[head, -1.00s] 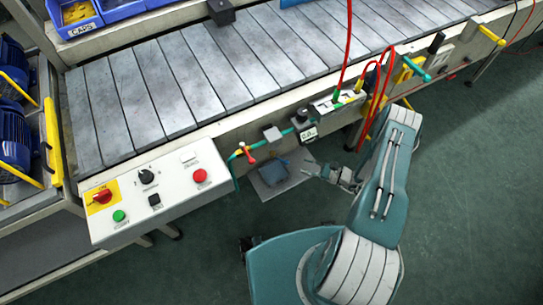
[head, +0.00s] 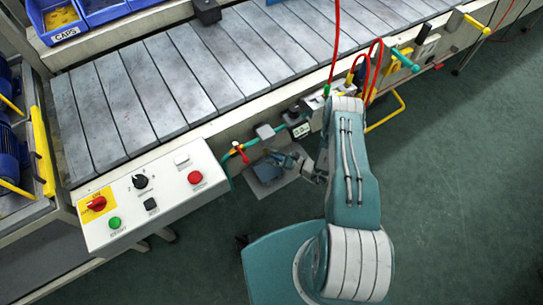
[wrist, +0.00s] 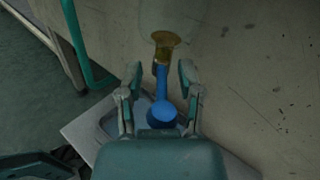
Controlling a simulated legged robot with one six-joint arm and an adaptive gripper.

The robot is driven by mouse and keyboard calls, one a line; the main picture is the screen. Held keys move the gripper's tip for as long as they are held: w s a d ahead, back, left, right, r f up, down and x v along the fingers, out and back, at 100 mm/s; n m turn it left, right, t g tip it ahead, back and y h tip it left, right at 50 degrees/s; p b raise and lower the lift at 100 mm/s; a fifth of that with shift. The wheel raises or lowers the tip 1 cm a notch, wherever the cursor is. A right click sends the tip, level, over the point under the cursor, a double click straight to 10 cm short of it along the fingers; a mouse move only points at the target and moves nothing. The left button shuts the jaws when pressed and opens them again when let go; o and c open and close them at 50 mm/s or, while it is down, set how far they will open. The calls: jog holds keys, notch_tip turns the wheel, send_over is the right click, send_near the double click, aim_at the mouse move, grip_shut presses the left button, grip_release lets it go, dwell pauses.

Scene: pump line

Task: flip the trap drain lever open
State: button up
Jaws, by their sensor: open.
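In the wrist view, the blue trap drain lever (wrist: 162,116) hangs down from a brass fitting (wrist: 166,40) below a clear bowl (wrist: 172,14). My gripper (wrist: 160,76) is open, with one finger on each side of the lever. I cannot tell whether either finger touches it. In the head view my gripper (head: 279,157) is under the conveyor edge, close to the trap; the lever cannot be made out there.
A grey tray (head: 268,191) with a blue-grey pan (head: 267,172) lies below the trap. A teal pipe with a red-handled valve (head: 239,149) runs to the left. The control box (head: 165,195) stands further left. Red hoses (head: 376,60) hang at right.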

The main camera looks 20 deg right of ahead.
jog(key=shift+d, duration=0.15)
grip_shut()
jog(key=shift+w, duration=0.1)
jog(key=shift+w+n+g+y, duration=0.25)
jog(key=shift+n+g+y, duration=0.45)
jog(key=shift+n+g, duration=0.45)
jog(key=shift+r, duration=0.1)
grip_release()
jog(key=shift+a+m, duration=0.2)
jog(key=shift+m, duration=0.05)
